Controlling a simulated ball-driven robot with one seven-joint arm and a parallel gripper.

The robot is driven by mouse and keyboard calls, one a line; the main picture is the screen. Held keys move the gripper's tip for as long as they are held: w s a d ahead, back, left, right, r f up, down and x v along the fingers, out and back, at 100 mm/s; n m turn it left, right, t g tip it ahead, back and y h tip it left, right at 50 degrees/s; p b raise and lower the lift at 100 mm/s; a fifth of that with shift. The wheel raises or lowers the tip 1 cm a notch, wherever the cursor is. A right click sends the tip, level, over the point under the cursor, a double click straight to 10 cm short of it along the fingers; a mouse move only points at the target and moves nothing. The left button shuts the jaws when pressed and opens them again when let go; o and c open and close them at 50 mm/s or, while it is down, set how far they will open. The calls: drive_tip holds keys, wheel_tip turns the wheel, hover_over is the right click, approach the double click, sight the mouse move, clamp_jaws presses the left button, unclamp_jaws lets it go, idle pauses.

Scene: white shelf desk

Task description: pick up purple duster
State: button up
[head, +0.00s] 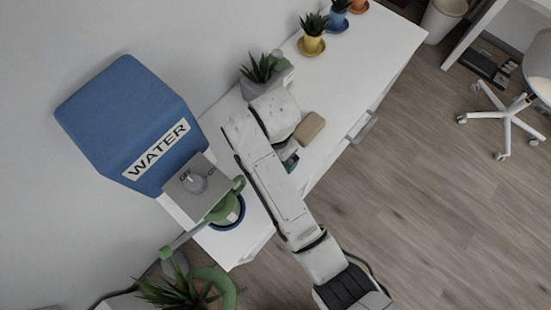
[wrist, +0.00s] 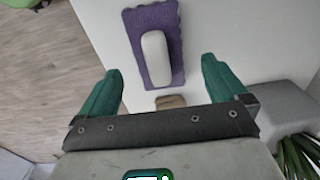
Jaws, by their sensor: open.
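The purple duster (wrist: 172,22) lies flat on the white surface in the wrist view, with scalloped edges and a white rounded handle (wrist: 155,58) on its top. My gripper (wrist: 161,65) is open, with its two green fingers spread to either side of the duster's near end. Nothing is held between them. I cannot tell how high the gripper is above the duster. In the head view my arm hides the duster, and only a bit of green finger (head: 291,160) shows beside the arm.
A tan block (head: 309,129) lies on the white desk (head: 350,65); a brown piece (wrist: 170,102) shows near the gripper's base. A grey planter (wrist: 270,105) stands close to the right finger. A blue water dispenser (head: 130,115) and potted plants (head: 312,42) stand along the wall.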

drive_tip(key=shift+s+f+p, duration=0.15)
drive_tip(key=shift+f+p, duration=0.25)
drive_tip(key=shift+f, duration=2.15)
drive_tip(key=c, duration=1.1)
drive_tip(key=shift+c, duration=0.2)
drive_tip(key=shift+r, duration=0.15)
